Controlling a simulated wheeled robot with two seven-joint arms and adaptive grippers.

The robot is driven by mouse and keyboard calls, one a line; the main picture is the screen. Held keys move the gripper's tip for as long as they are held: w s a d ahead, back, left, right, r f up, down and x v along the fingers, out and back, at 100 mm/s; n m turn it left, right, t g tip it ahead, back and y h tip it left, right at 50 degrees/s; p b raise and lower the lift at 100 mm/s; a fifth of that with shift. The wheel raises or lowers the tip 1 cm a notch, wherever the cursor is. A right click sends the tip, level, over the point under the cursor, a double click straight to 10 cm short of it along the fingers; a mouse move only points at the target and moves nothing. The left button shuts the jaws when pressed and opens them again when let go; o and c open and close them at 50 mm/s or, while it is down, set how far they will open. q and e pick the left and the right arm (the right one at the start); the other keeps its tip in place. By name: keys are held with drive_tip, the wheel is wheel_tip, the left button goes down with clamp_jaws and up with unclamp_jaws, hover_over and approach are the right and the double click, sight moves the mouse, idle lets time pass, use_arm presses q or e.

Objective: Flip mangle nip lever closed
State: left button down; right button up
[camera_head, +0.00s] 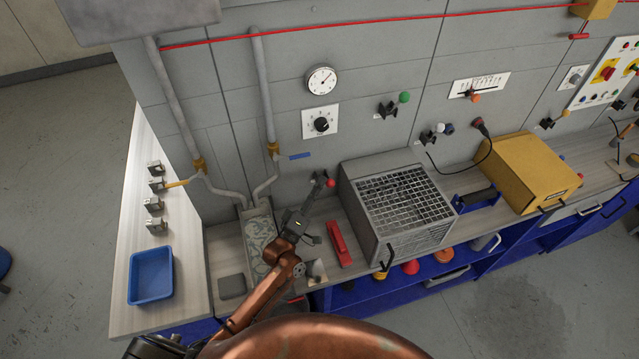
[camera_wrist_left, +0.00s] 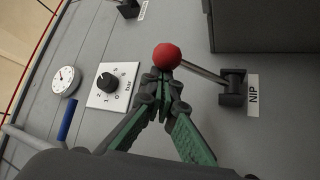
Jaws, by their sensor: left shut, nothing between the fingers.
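The nip lever has a red ball knob (camera_head: 331,183) and sits low on the grey panel, left of the grille-topped box. In the left wrist view its red ball (camera_wrist_left: 167,56) is on a thin metal rod (camera_wrist_left: 204,73) running to a dark bracket (camera_wrist_left: 232,87) beside a label reading NIP (camera_wrist_left: 252,97). My left gripper (camera_head: 318,188) is at the lever. In the left wrist view its green-padded fingers (camera_wrist_left: 163,82) are shut and empty, with tips right at the ball. I cannot tell whether they touch it. My right gripper is not in view.
The grille-topped box (camera_head: 400,200) stands close right of the lever. A red-handled object (camera_head: 339,243) lies on the bench below. A blue-handled valve (camera_head: 297,156) and a pressure dial (camera_head: 321,124) are on the panel nearby. A blue tray (camera_head: 151,275) is at the left.

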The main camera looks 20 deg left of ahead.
use_arm(q)
drive_tip(key=s+a, duration=0.3)
drive_tip(key=s, duration=0.9)
drive_tip(key=shift+s+a+f, duration=0.2)
drive_tip(key=shift+s, duration=0.15)
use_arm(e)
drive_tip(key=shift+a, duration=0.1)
use_arm(q)
drive_tip(key=a+f+m+g+h+b, duration=0.2)
drive_tip(key=a+m+h+b, duration=0.4)
drive_tip(key=a, duration=0.3)
drive_tip(key=shift+a+f+m+g+h+b, duration=0.25)
drive_tip(key=shift+f+m+g+h+b, duration=0.15)
drive_tip(key=shift+m+g+b, duration=0.45)
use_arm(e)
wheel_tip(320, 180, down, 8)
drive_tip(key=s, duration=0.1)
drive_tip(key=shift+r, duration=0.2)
use_arm(q)
drive_tip(key=shift+r, duration=0.1)
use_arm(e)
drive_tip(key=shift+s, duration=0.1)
